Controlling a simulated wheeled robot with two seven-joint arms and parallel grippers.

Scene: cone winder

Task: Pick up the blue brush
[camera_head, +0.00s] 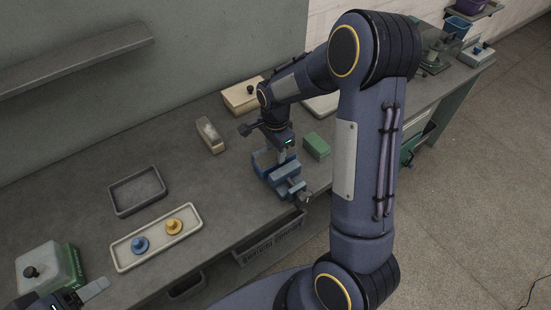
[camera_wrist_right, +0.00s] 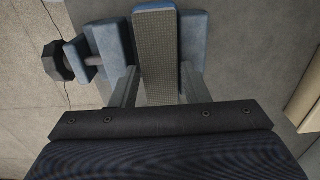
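My right gripper (camera_head: 283,158) points down over a blue vise (camera_head: 288,187) on the bench. In the right wrist view, its two fingers (camera_wrist_right: 160,88) stand on either side of a block with a grey, bristle-like face and blue edge (camera_wrist_right: 157,45), which looks like the blue brush. Blue vise parts (camera_wrist_right: 108,40) flank the block. The fingertips are close to its sides; I cannot tell whether they press on it. In the head view the brush cannot be made out clearly. My left gripper (camera_head: 90,290) is at the lower left corner, mostly out of frame.
A cream tray (camera_head: 120,262) holds a blue and a yellow knobbed piece. An empty grey tray (camera_head: 137,190) lies behind it. A green block (camera_head: 316,146), a small box with a pale top (camera_head: 210,135) and a tan box (camera_head: 241,97) stand near the vise.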

